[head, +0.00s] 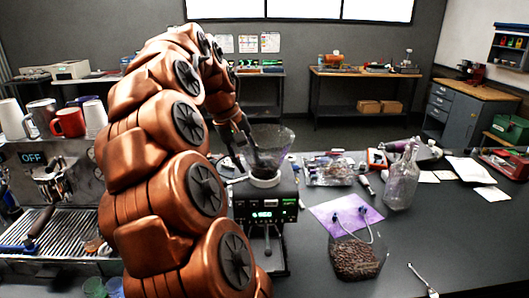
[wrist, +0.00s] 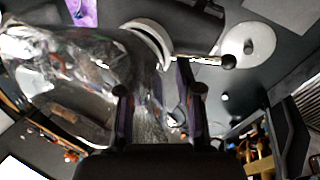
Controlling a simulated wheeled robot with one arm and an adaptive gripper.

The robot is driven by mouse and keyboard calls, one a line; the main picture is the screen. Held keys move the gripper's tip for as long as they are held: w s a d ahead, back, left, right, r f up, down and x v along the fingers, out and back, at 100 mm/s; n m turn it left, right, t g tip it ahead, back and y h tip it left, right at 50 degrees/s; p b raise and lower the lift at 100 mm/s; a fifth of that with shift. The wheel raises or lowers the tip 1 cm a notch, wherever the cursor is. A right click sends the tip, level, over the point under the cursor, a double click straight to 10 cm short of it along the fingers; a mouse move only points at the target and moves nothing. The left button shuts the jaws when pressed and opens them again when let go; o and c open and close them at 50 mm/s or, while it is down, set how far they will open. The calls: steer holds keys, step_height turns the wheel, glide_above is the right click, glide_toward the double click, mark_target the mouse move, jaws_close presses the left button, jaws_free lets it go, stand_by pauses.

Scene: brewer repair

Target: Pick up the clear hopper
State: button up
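The clear hopper (head: 273,140) is a see-through, flared container on top of the black machine (head: 266,213) with a lit display, above a white ring (head: 264,179). My gripper (head: 252,160) is at the hopper's left side in the head view. In the wrist view the clear hopper (wrist: 72,75) fills the left. My gripper (wrist: 158,98) has its two dark fingers apart there, with part of the clear wall seeming to lie between them. I cannot tell whether either finger touches it.
An espresso machine (head: 40,195) with cups on top stands left. Right of the black machine are a purple mat (head: 345,213), a clear container of beans (head: 355,260), a glass bottle (head: 402,182) and a clear bag (head: 328,170). The counter's front right is mostly clear.

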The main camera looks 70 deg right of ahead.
steer(key=shift+s+d+f, duration=0.1)
steer(key=shift+f, duration=0.15)
steer(key=shift+c, duration=0.2)
jaws_close()
stand_by(0.3)
